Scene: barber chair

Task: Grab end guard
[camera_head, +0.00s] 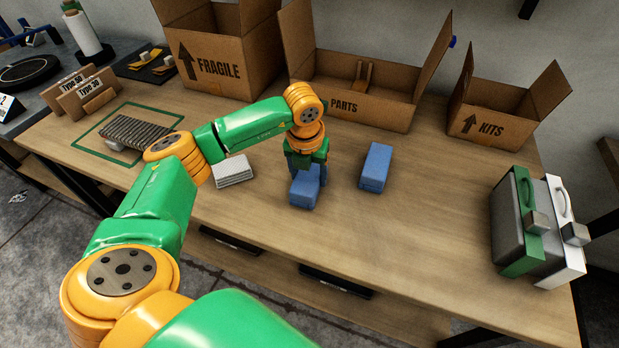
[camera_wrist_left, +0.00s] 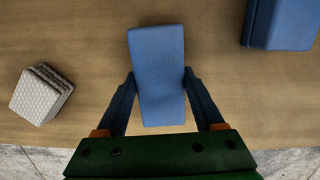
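Two blue blocks, which appear to be the end guards, are on the wooden table. The nearer blue block (camera_head: 304,190) lies below my left gripper (camera_head: 307,163); it shows in the left wrist view (camera_wrist_left: 158,75), slightly turned. The fingers of the left gripper (camera_wrist_left: 160,75) stand on either side of its middle, very close to its sides. They look open around it; firm contact is not clear. The other blue block (camera_head: 375,167) lies apart to the right and shows at the wrist view's upper right (camera_wrist_left: 282,22). My right gripper is out of view.
A small light-grey stack (camera_head: 233,171) lies left of the gripper. Open cardboard boxes marked FRAGILE (camera_head: 225,45), PARTS (camera_head: 345,95) and KITS (camera_head: 490,125) stand behind. A case (camera_head: 515,230) stands at the right. The table front beside the blocks is clear.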

